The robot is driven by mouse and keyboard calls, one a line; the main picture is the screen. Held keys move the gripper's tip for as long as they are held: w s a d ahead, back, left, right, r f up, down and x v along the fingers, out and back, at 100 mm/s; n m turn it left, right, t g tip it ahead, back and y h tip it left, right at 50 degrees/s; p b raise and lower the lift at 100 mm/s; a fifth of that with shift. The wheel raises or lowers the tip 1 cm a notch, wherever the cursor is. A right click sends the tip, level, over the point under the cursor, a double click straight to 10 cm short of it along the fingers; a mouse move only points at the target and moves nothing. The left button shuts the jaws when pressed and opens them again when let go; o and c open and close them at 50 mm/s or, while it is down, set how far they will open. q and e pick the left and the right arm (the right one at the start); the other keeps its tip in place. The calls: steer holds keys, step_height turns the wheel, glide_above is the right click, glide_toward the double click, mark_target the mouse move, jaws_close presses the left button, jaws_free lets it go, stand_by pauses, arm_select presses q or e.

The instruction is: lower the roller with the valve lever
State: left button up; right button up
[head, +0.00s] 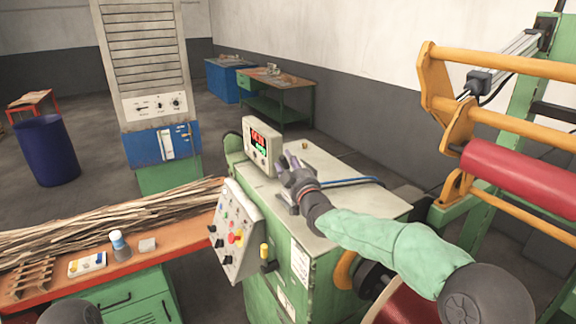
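A red roller (525,182) lies between yellow-orange arms (447,112) on the green machine frame at the right. A small yellow-topped handle on a black body (264,252), on the front of the green cabinet, looks like the valve lever. My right gripper (284,182) is over the cabinet's top, beside the display box, above and behind that handle and apart from it. Its fingers look spread, with nothing seen between them. My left gripper is not in view; only a dark rounded part of my own body shows at the bottom left edge.
The cabinet (345,212) carries a display box (262,146) and a sloping button panel (232,232). A blue hose (352,181) lies on its top. An orange bench (150,262) with strips, a bottle (118,242) and small items is at the left. Another reddish drum (408,306) shows low at the right.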

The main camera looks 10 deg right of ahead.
steer(key=v, duration=1.2)
steer(key=shift+a, duration=0.1)
